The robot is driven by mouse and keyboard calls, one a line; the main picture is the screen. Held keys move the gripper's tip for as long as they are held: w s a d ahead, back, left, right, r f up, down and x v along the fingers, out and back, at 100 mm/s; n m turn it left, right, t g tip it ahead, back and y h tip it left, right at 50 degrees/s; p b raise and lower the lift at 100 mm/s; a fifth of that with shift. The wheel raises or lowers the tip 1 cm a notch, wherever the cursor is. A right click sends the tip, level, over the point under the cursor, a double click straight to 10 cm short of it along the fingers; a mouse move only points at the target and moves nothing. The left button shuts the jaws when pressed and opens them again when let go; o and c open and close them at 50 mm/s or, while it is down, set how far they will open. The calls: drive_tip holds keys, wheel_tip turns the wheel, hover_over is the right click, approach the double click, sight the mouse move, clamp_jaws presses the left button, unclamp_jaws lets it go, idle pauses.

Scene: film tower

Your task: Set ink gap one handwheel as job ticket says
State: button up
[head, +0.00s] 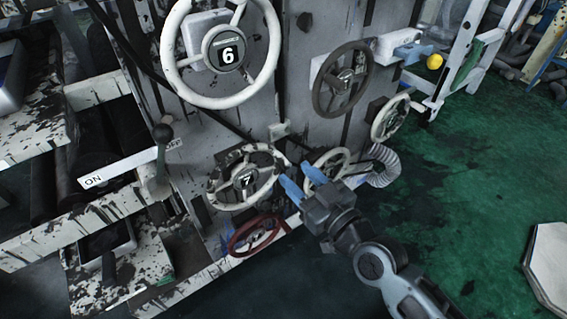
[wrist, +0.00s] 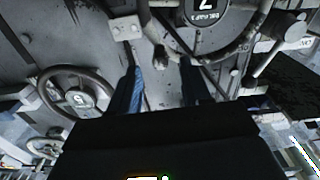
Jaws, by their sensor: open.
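A worn white handwheel (head: 243,177) with a dark hub plate that seems to read 7 is low on the machine face. Its rim and plate also show at the top of the wrist view (wrist: 207,8); the small lettering is hard to read. My gripper (head: 296,178) is open, its blue fingers just right of this wheel's rim. In the wrist view the fingertips (wrist: 161,72) lie near the rim, with nothing clearly held. I cannot tell whether they touch it. I cannot tell which wheel is ink gap one. No job ticket is recognisable.
A large white handwheel (head: 222,54) marked 6 is above, a dark one (head: 343,78) upper right and a white one (head: 390,118) beyond. Another (head: 327,165) is partly behind my gripper; a red one (head: 256,235) is below. A lever (head: 161,150) is left. Green floor (head: 470,170) is open at right.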

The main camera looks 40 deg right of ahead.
sight(284, 162)
drive_tip(key=shift+w+d, duration=0.2)
drive_tip(key=shift+w, duration=2.75)
drive_tip(key=shift+c, duration=0.4)
clamp_jaws()
